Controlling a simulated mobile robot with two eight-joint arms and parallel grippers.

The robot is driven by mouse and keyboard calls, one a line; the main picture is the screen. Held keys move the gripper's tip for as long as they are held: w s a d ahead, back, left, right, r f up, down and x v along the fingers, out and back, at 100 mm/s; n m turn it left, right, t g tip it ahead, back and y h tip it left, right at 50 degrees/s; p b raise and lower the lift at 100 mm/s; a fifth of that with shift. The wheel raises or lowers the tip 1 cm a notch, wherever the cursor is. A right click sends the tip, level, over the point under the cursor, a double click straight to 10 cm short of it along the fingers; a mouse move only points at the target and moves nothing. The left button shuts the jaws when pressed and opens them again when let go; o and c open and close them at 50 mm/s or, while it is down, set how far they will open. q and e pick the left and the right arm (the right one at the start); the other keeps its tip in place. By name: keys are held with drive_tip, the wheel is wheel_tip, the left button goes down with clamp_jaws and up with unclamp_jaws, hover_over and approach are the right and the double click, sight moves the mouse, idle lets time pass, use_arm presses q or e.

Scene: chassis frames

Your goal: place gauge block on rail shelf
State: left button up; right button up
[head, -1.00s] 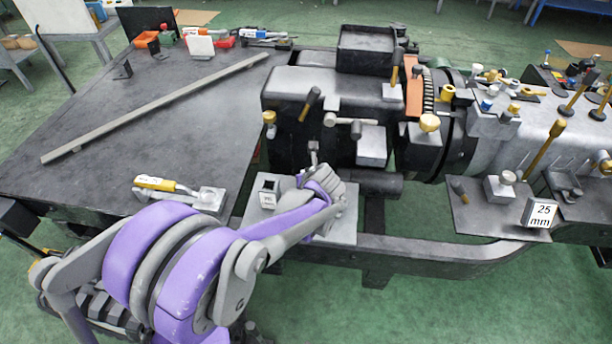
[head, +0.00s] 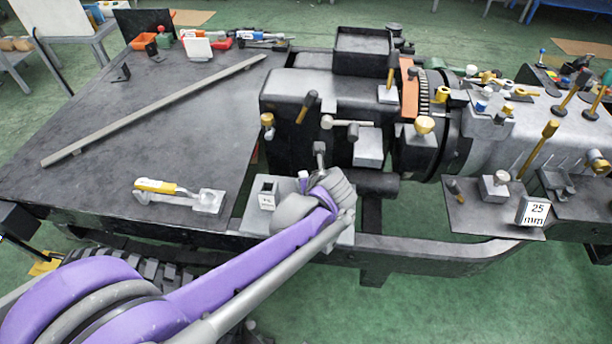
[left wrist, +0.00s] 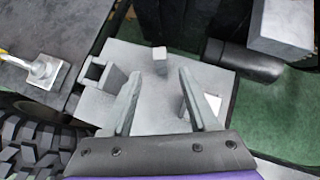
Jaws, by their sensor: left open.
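My left gripper (head: 322,192) is over a grey plate (head: 256,222) at the front of the machine; its fingertips are hidden in the head view. In the left wrist view the gripper (left wrist: 160,76) is open, with nothing between its fingers. A small upright grey block (left wrist: 159,60) stands on the plate just ahead of the fingertips. An open-topped grey box (left wrist: 97,74) stands left of the fingers; it also shows with a label in the head view (head: 267,195). A block marked 25 mm (head: 533,211) sits at the right. I cannot tell which is the gauge block.
A dark machine housing (head: 300,90) with levers rises behind the plate. A dark cylinder (left wrist: 243,60) lies just beyond the plate's right side. A yellow-handled tool (head: 156,187) lies on the left bench (head: 130,130). A black tyre (left wrist: 35,135) is at lower left.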

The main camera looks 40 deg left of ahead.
use_arm(q)
drive_tip(key=s+d+f+n+h, duration=0.1)
drive_tip(key=s+d+n+h, duration=0.2)
drive_tip(key=s+d+n, duration=0.4)
drive_tip(key=s+d+f+n+h, duration=0.2)
drive_tip(key=s+d+n+h, duration=0.2)
drive_tip(key=n, duration=1.4)
drive_tip(key=s+d, duration=0.3)
drive_tip(key=s, duration=0.4)
drive_tip(key=shift+n+g, duration=0.3)
drive_tip(key=shift+n, duration=0.1)
drive_tip(key=shift+f, duration=0.1)
wheel_tip(320, 180, up, 8)
drive_tip(key=w+p, duration=0.1)
drive_tip(key=p, duration=0.6)
drive_tip(key=shift+p, duration=0.35)
drive_tip(key=shift+w, duration=0.15)
